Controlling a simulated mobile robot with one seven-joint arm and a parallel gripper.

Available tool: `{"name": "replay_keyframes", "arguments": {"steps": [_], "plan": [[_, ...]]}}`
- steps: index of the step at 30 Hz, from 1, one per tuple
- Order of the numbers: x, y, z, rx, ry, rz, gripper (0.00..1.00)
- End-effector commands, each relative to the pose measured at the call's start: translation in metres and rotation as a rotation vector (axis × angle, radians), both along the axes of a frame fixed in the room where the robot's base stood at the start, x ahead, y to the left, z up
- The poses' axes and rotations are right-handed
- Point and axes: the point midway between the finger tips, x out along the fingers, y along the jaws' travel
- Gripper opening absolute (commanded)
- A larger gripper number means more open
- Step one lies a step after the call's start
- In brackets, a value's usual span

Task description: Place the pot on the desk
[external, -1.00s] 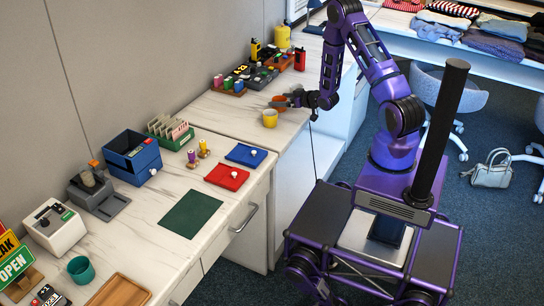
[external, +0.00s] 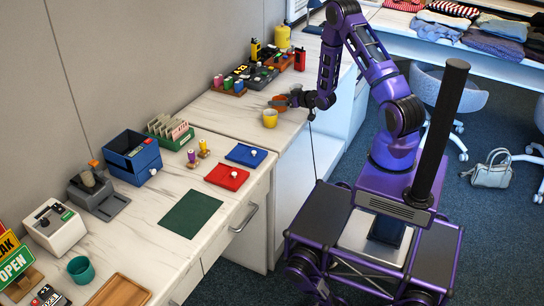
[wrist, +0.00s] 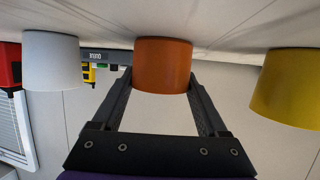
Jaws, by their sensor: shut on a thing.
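A small orange pot (wrist: 162,65) sits between the fingertips of my gripper (wrist: 162,78) in the wrist view, where the scene appears upside down. The gripper is shut on it, with one finger on each side. In the external view the orange pot (external: 280,102) is at the far part of the white marble-topped desk (external: 232,112), with my gripper (external: 284,100) at it. The pot is at or very close to the desk surface; I cannot tell whether it touches.
A yellow pot (external: 270,118) stands close beside the orange one; it also shows in the wrist view (wrist: 288,88). A white pot (wrist: 51,60) stands on the other side. Block racks (external: 250,78) lie behind. The desk's near part has a green mat (external: 191,214) and trays.

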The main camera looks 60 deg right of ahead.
Motion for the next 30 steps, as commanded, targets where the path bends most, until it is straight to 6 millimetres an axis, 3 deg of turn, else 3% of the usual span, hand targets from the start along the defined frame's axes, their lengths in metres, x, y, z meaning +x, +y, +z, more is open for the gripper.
{"name": "replay_keyframes", "arguments": {"steps": [5,18,30], "plan": [[0.0,0.0,0.015,-0.002,-0.003,0.0,0.13],[0.0,0.0,0.091,-0.001,-0.003,0.0,0.13],[0.0,0.0,0.111,0.001,-0.002,0.0,0.13]]}}
